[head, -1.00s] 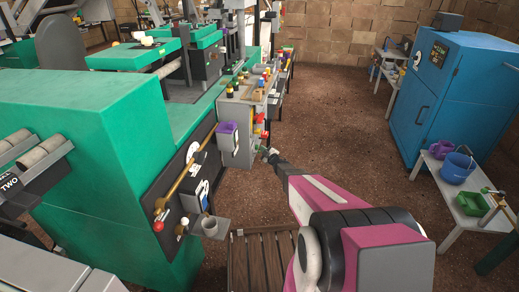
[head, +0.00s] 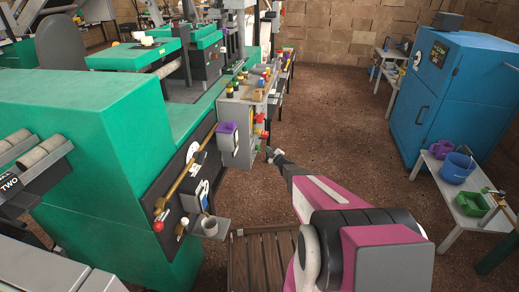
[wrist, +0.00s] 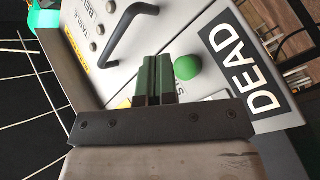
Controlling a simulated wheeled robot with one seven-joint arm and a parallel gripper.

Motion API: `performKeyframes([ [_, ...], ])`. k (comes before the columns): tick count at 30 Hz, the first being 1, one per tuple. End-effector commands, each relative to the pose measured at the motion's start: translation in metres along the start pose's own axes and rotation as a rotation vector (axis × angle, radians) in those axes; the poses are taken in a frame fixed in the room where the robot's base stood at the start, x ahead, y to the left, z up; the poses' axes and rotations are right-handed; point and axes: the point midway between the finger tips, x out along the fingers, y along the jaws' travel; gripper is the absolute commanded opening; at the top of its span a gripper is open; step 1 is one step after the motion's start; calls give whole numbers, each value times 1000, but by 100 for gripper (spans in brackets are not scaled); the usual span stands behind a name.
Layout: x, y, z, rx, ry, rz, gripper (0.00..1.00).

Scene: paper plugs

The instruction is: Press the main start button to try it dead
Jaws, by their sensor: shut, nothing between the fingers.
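In the wrist view a round green button (wrist: 188,67) sits on a pale control panel (wrist: 205,40). Lettering beside it is partly hidden by my gripper. A black and white label reading DEAD (wrist: 243,70) is on the panel to the right of the button. My gripper (wrist: 158,60) is shut and empty, its dark green fingertips just left of the button in the picture. I cannot tell whether they touch it or the panel. In the head view my gripper (head: 269,151) is beside the grey control cabinet (head: 240,105); the button cannot be made out there.
A black bar handle (wrist: 124,36) stands out from the panel close to my fingertips. In the head view the green machine (head: 80,130) fills the left. A blue cabinet (head: 430,100) and a small table (head: 455,190) stand right. Open brown floor (head: 335,125) lies between.

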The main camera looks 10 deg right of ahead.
Motion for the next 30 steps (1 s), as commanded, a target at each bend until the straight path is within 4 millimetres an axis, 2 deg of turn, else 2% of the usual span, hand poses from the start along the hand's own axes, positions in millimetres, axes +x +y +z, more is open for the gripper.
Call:
performKeyframes([
  [12,-25,18,18,-1,-1,0,0],
  [30,-26,19,19,0,-1,-1,0],
])
